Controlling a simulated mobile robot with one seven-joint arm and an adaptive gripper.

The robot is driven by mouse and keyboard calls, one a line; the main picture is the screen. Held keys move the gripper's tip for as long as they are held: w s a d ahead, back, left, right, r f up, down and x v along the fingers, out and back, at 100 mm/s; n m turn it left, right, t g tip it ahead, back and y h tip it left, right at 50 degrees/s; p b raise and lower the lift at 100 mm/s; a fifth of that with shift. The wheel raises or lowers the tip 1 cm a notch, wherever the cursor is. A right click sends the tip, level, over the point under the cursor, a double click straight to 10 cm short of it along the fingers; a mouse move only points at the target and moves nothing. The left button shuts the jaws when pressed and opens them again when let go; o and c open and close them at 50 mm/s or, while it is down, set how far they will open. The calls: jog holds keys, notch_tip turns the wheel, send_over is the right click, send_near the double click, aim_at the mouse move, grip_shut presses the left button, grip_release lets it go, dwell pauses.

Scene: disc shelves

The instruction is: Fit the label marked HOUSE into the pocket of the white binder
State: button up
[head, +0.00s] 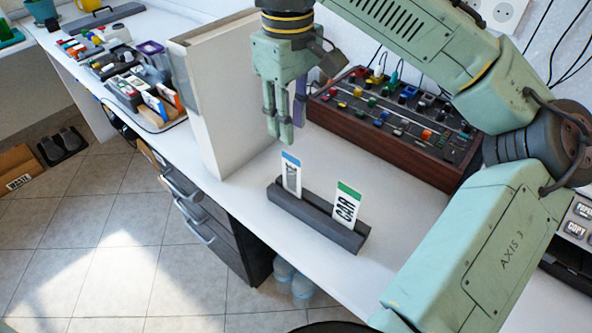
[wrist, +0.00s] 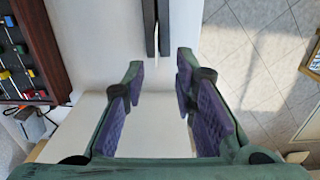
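A label with a blue top (head: 291,175) stands upright in the left end of a dark grey slotted holder (head: 318,218); its lettering is too small and turned to read surely. A label marked CAR with a green top (head: 346,207) stands at the holder's right end. A large white upright block (head: 232,95), apparently the white binder, stands left of my gripper; its pocket cannot be made out. My gripper (head: 285,138) is open and empty, pointing down just above the blue-topped label. In the wrist view the holder (wrist: 150,25) lies ahead of the spread fingertips (wrist: 160,62).
A wooden-sided mixer panel (head: 395,125) with coloured knobs stands behind the holder. Several small boxes and tools (head: 125,75) crowd the counter at the left. The white counter (head: 400,205) is clear right of the holder, and its front edge runs close to the holder.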

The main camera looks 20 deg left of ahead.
aim_at(291, 155)
jog(key=shift+w+f+p, duration=0.15)
jog(key=shift+f+p, duration=0.05)
jog(key=shift+f, duration=2.05)
jog(key=shift+w+f+p, duration=0.15)
jog(key=shift+f+p, duration=0.05)
jog(key=shift+f, duration=2.05)
jog(key=shift+c, duration=0.2)
grip_shut()
